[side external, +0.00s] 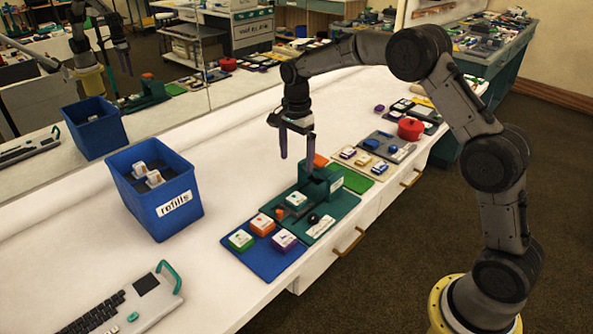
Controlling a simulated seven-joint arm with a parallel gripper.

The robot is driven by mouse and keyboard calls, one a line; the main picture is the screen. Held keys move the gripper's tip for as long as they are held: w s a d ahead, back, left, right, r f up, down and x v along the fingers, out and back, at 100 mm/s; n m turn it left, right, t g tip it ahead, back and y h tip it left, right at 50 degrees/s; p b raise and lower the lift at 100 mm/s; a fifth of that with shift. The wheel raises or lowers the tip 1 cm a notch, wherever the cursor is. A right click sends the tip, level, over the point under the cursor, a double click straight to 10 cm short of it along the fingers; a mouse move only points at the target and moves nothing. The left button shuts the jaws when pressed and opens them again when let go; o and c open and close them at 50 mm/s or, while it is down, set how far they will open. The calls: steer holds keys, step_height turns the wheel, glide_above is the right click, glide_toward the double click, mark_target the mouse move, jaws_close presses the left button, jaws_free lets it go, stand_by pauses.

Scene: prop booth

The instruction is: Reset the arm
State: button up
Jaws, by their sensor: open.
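My gripper (296,152) is open, its two purple fingers pointing down and apart, with nothing visible between them. It hangs above the green dispenser station (333,207), near the station's upright block (322,184). The right finger's tip is close to the block; I cannot tell whether they touch. My arm arches over from the base at the lower right.
A blue bin (184,188) labelled "refills" holds a few white boxes at left. A blue mat (270,264) with several labelled blocks lies in front of the station. A red pot (411,128) and trays stand farther right. A keyboard device (150,303) lies at lower left.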

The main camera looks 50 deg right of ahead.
steer(key=shift+r, duration=0.6)
steer(key=s+a+r+t, duration=0.2)
steer(key=s+r, duration=0.1)
steer(key=r, duration=0.9)
steer(key=s+a+r+n+t, duration=0.1)
steer(key=s+r+n, duration=0.1)
steer(key=s+r, duration=0.3)
steer(key=s+a+r+n+t, duration=0.1)
steer(key=s+r+n, duration=0.15)
steer(key=s, duration=0.55)
steer(key=s+f+n, duration=0.4)
steer(key=s+n, duration=0.2)
steer(key=s, duration=0.3)
steer(key=s+a+f+n+t, duration=0.1)
steer(key=s+f+n, duration=0.3)
steer(key=s+n, duration=0.3)
steer(key=shift+s+a+f+t, duration=0.25)
steer(key=shift+s+t, duration=0.05)
steer(key=shift+s, duration=0.9)
